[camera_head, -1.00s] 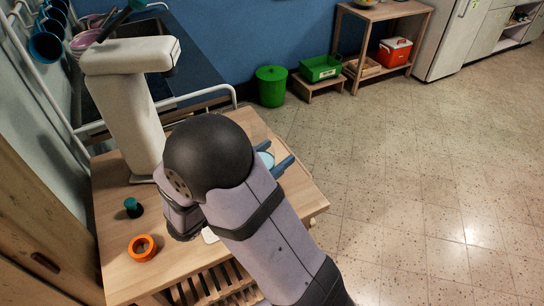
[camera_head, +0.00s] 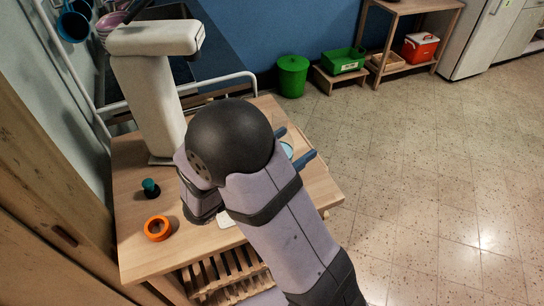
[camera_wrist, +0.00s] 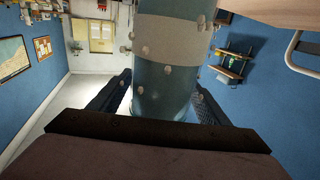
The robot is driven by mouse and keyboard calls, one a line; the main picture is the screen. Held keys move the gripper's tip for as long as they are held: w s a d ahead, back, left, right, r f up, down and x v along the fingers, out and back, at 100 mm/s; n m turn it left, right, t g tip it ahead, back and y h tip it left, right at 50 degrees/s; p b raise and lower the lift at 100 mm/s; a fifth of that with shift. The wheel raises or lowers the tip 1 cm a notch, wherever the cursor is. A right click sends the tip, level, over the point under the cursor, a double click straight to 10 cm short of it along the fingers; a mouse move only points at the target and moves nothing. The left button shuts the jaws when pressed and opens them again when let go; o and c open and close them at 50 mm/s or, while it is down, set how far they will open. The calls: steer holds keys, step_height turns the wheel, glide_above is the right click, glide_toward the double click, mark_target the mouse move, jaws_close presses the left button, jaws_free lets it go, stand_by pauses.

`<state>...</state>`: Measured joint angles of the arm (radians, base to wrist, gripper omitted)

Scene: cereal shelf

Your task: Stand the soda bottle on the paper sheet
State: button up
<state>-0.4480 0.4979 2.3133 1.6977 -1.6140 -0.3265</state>
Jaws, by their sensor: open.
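The soda bottle (camera_wrist: 166,75) fills the middle of the wrist view, see-through blue-green with a pale band and small pale spots. My gripper (camera_wrist: 163,82) is open, with a dark finger on either side of the bottle; I cannot tell whether either finger touches it. In the head view my gripper (camera_head: 300,141) is at the right side of the table, mostly behind my arm. A light blue bit of the bottle (camera_head: 287,150) shows between the fingers. A white patch, likely the paper sheet (camera_head: 228,219), shows at the table's front, mostly hidden by my arm.
On the wooden table (camera_head: 135,235) an orange ring (camera_head: 157,228) and a small dark object with a green top (camera_head: 150,188) stand at the left. A tall cream-coloured appliance (camera_head: 150,95) stands at the back left. A metal rail (camera_head: 222,80) runs behind the table.

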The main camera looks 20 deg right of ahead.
steer(key=b+v, duration=0.2)
steer(key=v, duration=1)
